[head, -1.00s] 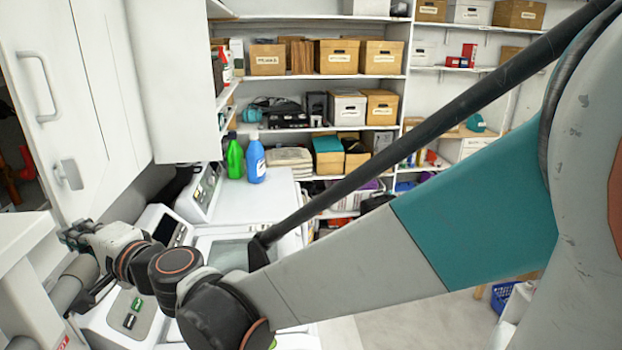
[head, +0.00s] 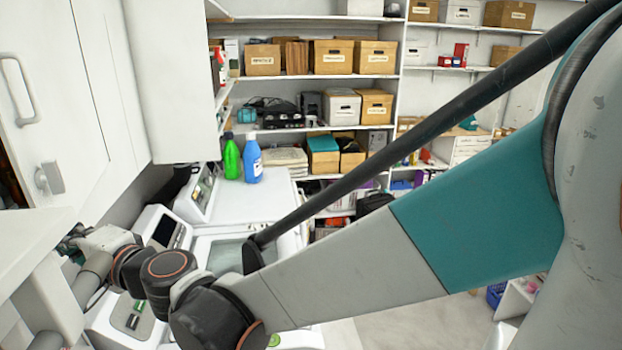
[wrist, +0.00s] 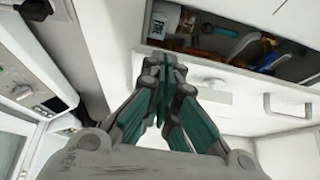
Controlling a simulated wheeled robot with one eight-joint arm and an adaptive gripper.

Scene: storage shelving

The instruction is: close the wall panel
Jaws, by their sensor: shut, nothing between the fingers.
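A white panel (head: 45,95) with a long handle (head: 22,90) and a small latch (head: 48,180) is at the left of the head view. A dark gap shows at its left edge. A white slab (head: 35,245) juts out below it; I cannot tell which piece is the wall panel. In the wrist view, an open compartment (wrist: 190,44) shows a white jar and tools above a white front (wrist: 235,105). My gripper (wrist: 165,65) is shut and empty, its teal fingertips near the compartment's lower left corner; contact is unclear.
White machines (head: 150,240) stand below my forearm. Green (head: 232,157) and blue (head: 250,160) bottles stand on the white top behind. Shelves with boxes (head: 333,57) line the back. Open floor (head: 420,322) lies at lower right.

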